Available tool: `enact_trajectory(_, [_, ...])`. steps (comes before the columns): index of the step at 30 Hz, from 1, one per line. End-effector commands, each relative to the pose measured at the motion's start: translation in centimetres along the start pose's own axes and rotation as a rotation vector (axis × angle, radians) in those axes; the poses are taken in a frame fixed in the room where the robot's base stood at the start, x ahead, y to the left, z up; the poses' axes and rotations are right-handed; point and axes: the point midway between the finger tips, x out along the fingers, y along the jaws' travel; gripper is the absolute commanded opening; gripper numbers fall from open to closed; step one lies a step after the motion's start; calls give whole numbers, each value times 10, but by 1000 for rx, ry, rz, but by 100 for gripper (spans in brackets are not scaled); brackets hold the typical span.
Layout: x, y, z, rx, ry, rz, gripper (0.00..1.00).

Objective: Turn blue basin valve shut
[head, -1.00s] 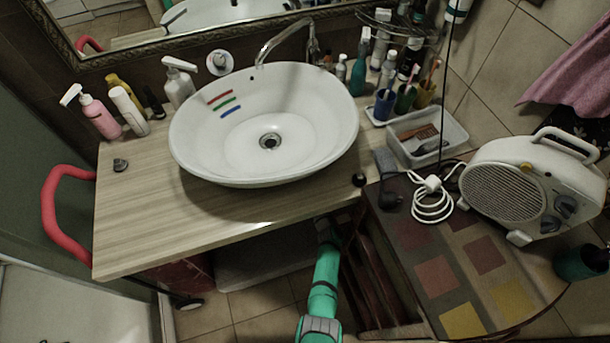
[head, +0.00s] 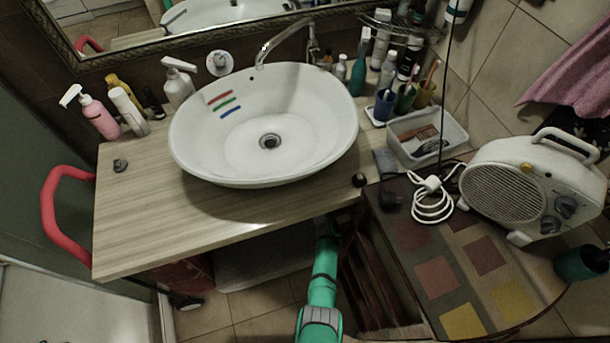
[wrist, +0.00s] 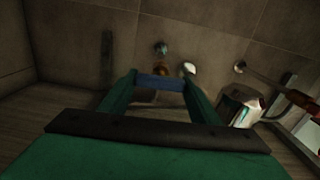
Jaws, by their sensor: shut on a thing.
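The blue basin valve handle (wrist: 160,82) shows in the wrist view as a blue bar near the tiled wall. My gripper (wrist: 159,86) is shut on it, with one green finger at each end of the bar. A brass-coloured part (wrist: 162,69) shows just beyond the handle. In the head view the valve and my gripper are hidden under the counter. Only my green arm shows there, reaching in below the counter's front edge. The white basin (head: 285,165) stands on the counter above, with its tap (head: 285,42) behind it.
A round grey-teal fitting (wrist: 161,47) and a white knob (wrist: 188,68) are close to the handle. A pipe (wrist: 265,80) and a white container (wrist: 240,105) are at the right. The wooden counter (head: 150,220) and patterned table (head: 430,250) flank my arm.

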Motion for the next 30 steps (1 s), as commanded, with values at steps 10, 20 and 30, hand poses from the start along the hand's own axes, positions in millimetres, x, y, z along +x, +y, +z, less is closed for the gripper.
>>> enact_trajectory(10, [-1,1,0,67,0,1,34])
enact_trajectory(20, [0,0,0,65,0,0,75])
enact_trajectory(30, [-16,0,1,65,0,1,75])
